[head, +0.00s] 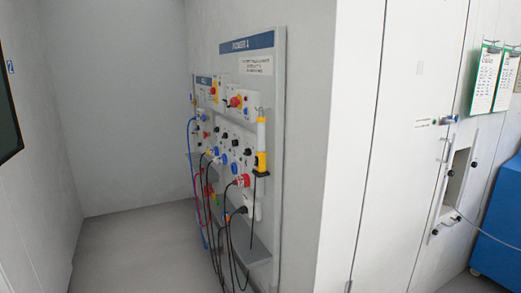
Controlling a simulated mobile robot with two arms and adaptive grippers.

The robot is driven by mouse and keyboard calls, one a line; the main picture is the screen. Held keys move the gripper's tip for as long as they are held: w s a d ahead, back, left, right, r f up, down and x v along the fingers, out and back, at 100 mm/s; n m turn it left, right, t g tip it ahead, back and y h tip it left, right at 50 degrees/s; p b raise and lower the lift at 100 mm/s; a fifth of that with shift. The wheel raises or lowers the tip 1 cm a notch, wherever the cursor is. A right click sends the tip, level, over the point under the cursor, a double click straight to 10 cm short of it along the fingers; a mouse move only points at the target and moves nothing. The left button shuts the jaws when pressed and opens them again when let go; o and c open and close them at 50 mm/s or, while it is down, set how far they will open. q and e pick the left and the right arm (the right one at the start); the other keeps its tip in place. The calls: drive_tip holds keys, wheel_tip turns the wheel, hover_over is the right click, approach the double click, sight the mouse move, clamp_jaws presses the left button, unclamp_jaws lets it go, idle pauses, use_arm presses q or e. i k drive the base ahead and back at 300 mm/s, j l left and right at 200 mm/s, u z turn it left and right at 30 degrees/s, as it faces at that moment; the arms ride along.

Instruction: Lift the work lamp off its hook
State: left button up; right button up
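The work lamp (261,145) looks like a slim upright stick with a white upper part and a yellow lower part. It hangs at the right side of the grey power panel (281,120), and a dark cord runs down below it. Neither of my grippers is in the head view.
The panel carries switches, sockets and hanging cables (232,245), with a grey shelf (258,250) low down. A white wall corner (325,150) stands right of it. A blue cabinet (498,235) is at far right. The grey floor (140,245) at left is clear.

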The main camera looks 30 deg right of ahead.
sight(262, 171)
drive_tip(key=z, duration=0.6)
drive_tip(key=i+j+z, duration=0.2)
drive_tip(key=z, duration=0.3)
drive_tip(key=i+j+z, duration=0.1)
drive_tip(key=j+z, duration=0.35)
drive_tip(key=i+j+z, duration=0.1)
drive_tip(key=j+z, duration=0.15)
drive_tip(key=z, duration=0.25)
